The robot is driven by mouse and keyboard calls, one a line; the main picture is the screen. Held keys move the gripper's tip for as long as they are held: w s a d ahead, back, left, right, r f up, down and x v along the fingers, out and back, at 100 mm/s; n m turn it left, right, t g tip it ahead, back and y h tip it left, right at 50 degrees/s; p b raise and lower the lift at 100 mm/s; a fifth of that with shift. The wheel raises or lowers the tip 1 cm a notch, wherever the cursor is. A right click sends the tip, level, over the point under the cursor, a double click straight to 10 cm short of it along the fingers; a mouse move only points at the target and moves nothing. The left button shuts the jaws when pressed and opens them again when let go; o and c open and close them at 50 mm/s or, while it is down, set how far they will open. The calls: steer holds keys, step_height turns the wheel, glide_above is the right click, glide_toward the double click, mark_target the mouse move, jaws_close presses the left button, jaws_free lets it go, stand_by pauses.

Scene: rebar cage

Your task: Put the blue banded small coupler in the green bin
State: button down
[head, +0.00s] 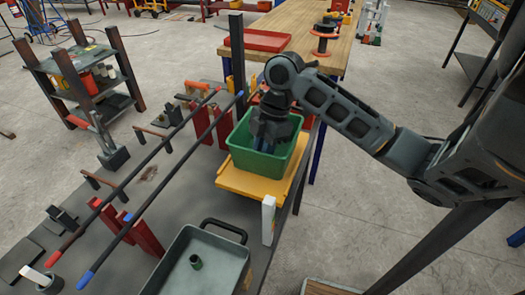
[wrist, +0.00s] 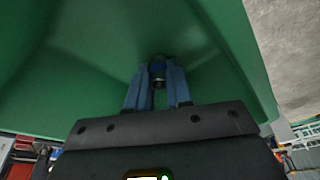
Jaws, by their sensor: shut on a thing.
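The green bin (head: 242,160) stands on a yellow platform at the right end of the dark bench in the head view. My gripper (head: 268,140) points down into the bin's opening, with its fingertips low between the walls. In the wrist view my gripper (wrist: 158,88) is shut on the blue banded small coupler (wrist: 158,72), a small dark cylinder with a blue band. The green bin's inside (wrist: 90,50) fills most of that view around it. The coupler is hidden in the head view. I cannot tell whether it touches the bin floor.
Two long bars rest on red stands (head: 143,234) left of the bin. The yellow platform (head: 232,182) holds the bin. A white bottle-like item (head: 268,219) stands near its front corner.

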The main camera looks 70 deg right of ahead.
steer(key=c, duration=1)
jaws_free()
steer(key=shift+f, duration=0.1)
steer(key=v, duration=1.2)
